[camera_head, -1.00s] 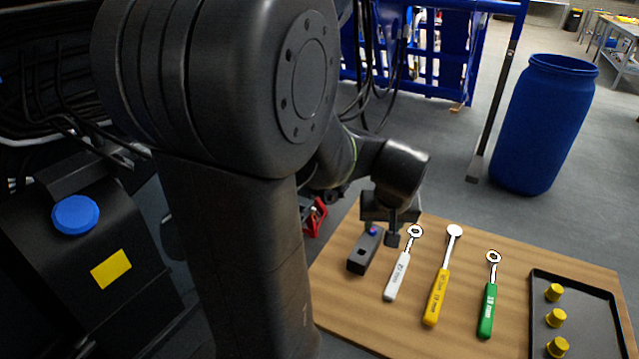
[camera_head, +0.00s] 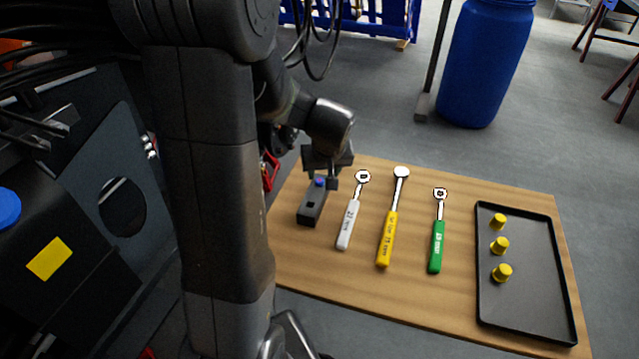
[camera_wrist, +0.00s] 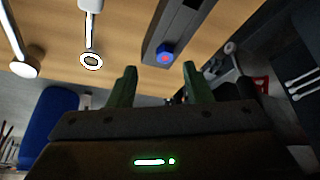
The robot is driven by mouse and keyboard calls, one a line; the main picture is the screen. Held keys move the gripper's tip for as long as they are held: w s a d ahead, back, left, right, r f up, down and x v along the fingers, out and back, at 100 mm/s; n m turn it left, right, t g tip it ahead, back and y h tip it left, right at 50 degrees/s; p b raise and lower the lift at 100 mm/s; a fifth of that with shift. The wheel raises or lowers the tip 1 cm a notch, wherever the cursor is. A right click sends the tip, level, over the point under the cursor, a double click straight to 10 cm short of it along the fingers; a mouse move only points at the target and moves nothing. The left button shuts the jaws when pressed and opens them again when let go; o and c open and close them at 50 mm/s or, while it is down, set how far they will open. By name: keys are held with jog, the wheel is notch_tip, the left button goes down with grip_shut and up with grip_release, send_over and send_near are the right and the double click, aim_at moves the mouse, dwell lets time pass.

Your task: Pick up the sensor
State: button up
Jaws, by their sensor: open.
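A dark grey block (camera_head: 311,208) lies near the left end of the wooden table. A small round blue piece (camera_head: 319,182), apparently the sensor, sits at the block's far end. In the wrist view, the blue piece (camera_wrist: 165,52) shows a reddish centre and sits at the end of the dark block (camera_wrist: 178,25). My gripper (camera_head: 322,180) is at that far end of the block. In the wrist view, my gripper (camera_wrist: 160,72) has its two green fingers apart, with the blue piece lined up between them, just beyond the tips. Nothing is held. Contact cannot be told.
White (camera_head: 348,225), yellow (camera_head: 387,240) and green (camera_head: 437,247) handled wrenches lie to the right of the block on the wooden table (camera_head: 400,300). A black tray (camera_head: 540,290) with yellow caps (camera_head: 500,246) is at the right. A blue barrel (camera_head: 485,65) stands behind.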

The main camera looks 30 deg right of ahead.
aim_at(319, 182)
jog(key=x, duration=0.3)
jog(key=shift+w+a+f, duration=0.2)
jog(key=shift+w+a, duration=0.05)
jog(key=shift+a, duration=0.05)
jog(key=shift+w+d+f, duration=0.1)
jog(key=shift+w+f, duration=0.1)
jog(key=shift+f, duration=0.3)
jog(key=shift+s+f, duration=0.1)
jog(key=shift+f, duration=0.1)
grip_shut()
